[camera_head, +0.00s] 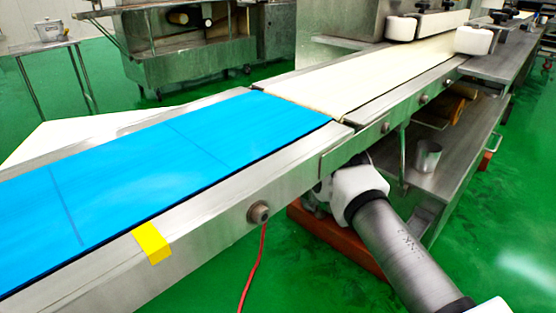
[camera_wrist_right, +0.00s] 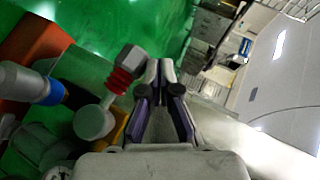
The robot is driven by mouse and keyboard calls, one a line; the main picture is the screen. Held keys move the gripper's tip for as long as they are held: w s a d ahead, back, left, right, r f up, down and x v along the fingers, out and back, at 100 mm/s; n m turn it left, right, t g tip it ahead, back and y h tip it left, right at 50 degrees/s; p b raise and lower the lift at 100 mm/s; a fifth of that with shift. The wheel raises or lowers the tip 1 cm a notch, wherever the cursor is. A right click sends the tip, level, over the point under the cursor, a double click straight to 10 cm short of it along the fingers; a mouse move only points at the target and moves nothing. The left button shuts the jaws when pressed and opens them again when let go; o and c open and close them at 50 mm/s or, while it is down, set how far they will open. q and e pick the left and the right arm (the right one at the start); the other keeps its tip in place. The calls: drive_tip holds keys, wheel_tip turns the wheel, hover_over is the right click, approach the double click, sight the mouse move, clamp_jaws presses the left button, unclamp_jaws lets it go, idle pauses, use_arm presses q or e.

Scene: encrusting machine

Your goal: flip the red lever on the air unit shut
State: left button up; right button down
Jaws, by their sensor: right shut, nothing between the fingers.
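In the right wrist view my right gripper (camera_wrist_right: 160,72) is shut and empty, its two fingertips together. Just left of the fingers is a small red ribbed piece (camera_wrist_right: 120,81) with a dark grey knob (camera_wrist_right: 131,58) at its upper end and a pale round part (camera_wrist_right: 93,123) below it. These look like part of the air unit; I cannot tell whether the red piece is the lever. The fingers look close beside it, and contact cannot be told. In the head view my right arm reaches under the conveyor, hiding its gripper. My left gripper is not in view.
A conveyor with a blue belt (camera_head: 150,165) and a cream belt (camera_head: 375,75) runs above my right arm. A red cable (camera_head: 251,270) hangs from its side. A steel shelf (camera_head: 440,180) holds a metal cup (camera_head: 427,156). An orange-red block (camera_wrist_right: 33,45) lies at the wrist view's left.

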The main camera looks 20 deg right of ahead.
idle(0.5)
wheel_tip(320, 180, up, 10)
idle(0.5)
